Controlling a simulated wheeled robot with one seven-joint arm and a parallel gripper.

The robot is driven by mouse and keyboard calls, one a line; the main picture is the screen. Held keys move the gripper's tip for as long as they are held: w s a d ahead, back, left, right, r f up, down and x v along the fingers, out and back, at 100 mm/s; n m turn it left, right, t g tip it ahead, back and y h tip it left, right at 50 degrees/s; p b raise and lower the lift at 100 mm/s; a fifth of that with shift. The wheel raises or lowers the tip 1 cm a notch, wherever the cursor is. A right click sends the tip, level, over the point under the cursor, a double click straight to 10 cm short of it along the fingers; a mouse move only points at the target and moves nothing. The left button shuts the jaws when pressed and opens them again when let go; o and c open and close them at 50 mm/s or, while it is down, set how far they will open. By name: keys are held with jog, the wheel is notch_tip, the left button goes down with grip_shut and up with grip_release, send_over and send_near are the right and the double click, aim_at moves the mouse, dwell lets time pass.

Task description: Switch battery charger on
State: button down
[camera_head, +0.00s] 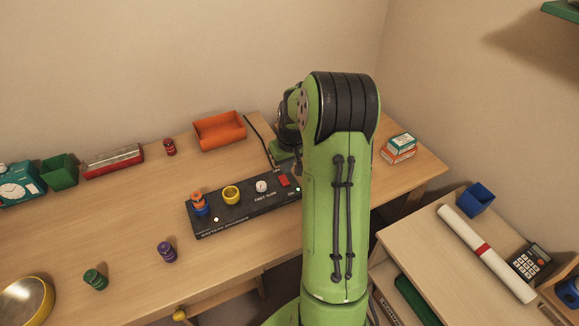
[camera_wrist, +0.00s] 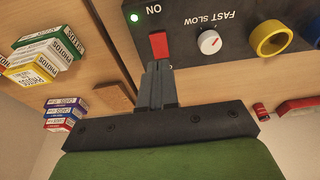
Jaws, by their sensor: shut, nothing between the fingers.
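The battery charger (camera_head: 240,213) is a long black box on the desk. In the wrist view the red switch (camera_wrist: 158,45) is beside the word ON and a glowing green light (camera_wrist: 134,17). My gripper (camera_wrist: 158,66) is shut and empty, its tips right at the switch's edge; I cannot tell whether they touch. In the head view my arm hides the fingers.
A purple battery (camera_head: 167,251) and a green battery (camera_head: 95,279) stand in front of the charger; a red one (camera_head: 170,147) stands behind. An orange bin (camera_head: 219,131) is at the back. Small boxes (camera_head: 399,147) sit at the right. The desk's left middle is clear.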

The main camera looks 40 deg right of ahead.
jog(key=s+a+r+p, duration=0.1)
jog(key=s+r, duration=0.3)
jog(key=r, duration=0.4)
jog(key=shift+a+p, duration=0.15)
jog(key=shift+p, duration=0.15)
jog(key=shift+s, duration=0.1)
